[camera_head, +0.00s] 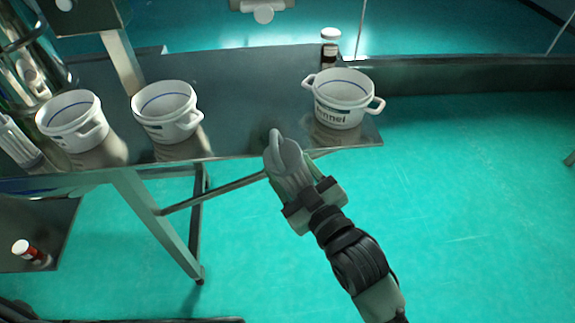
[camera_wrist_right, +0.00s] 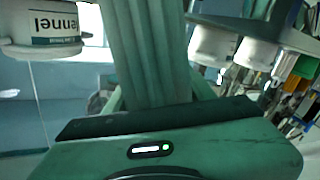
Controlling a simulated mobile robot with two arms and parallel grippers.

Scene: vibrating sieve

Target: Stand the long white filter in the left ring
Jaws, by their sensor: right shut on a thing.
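My right gripper (camera_head: 302,190) is shut on a long, pale, pleated filter (camera_head: 288,163). The filter points up and slightly left in the head view, its far end near the table's front edge between the pots. In the right wrist view the filter (camera_wrist_right: 148,50) rises from the gripper (camera_wrist_right: 150,108), its far end cut off by the frame. I cannot make out the left ring for certain; a shiny metal cylinder (camera_head: 30,60) stands at the far left, partly cut off. My left gripper is not in view.
Two white pots (camera_head: 70,121) (camera_head: 166,111) stand on the left of the metal table (camera_head: 235,85). A third white pot (camera_head: 342,98) stands at its right end, before a dark bottle (camera_head: 329,52). A ribbed white object (camera_head: 18,143) is at the left edge. The table's middle is clear.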

